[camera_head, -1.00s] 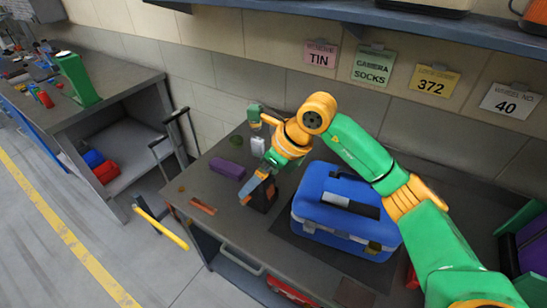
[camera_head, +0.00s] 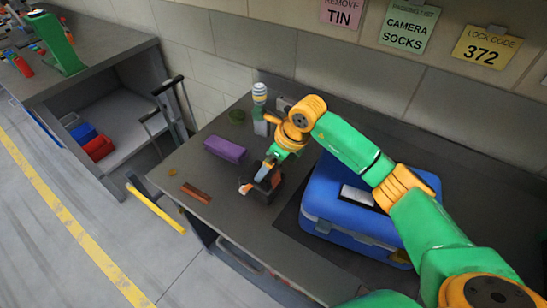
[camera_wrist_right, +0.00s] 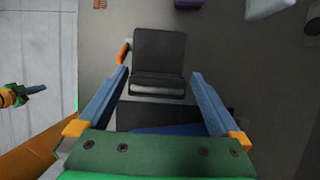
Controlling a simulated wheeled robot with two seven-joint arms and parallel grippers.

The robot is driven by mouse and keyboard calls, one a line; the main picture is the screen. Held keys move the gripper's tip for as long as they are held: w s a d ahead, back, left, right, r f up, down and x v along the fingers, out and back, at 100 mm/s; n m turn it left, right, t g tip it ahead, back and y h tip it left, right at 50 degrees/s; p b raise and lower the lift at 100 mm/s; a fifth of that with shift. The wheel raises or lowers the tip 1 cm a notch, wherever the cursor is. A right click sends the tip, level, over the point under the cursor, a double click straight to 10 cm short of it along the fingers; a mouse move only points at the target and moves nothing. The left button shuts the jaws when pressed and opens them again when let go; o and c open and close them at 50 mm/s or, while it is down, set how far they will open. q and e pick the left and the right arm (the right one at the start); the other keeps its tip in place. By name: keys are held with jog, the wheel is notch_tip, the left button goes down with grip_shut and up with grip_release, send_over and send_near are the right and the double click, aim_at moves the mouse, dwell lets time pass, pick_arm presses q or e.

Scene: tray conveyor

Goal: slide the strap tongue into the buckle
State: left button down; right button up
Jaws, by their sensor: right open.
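My right gripper (camera_head: 258,182) is low over the bench by a small dark block (camera_head: 268,190). In the right wrist view, its two blue fingers (camera_wrist_right: 153,100) are spread apart. The dark block (camera_wrist_right: 158,55) stands ahead between their lines, with a pale strip across its lower part and an orange piece (camera_wrist_right: 123,52) at its left. I cannot tell whether this is the buckle. No strap tongue can be made out. What looks like my left gripper (camera_wrist_right: 36,90) shows small at the left of the wrist view; its opening is unclear.
A blue case (camera_head: 330,215) stands on the bench right of the gripper. A yellow bar (camera_head: 157,210) stands off the bench's left end.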

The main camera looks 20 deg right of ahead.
jog(key=shift+s+r, duration=0.1)
jog(key=shift+c, duration=0.2)
jog(key=shift+s+a, duration=0.1)
jog(key=c, duration=1.3)
jog(key=shift+o, duration=0.2)
jog(key=shift+r+p, duration=1.9)
jog(key=shift+r, duration=0.75)
jog(key=shift+r, duration=0.1)
notch_tip(320, 180, up, 4)
jog(key=p, duration=0.3)
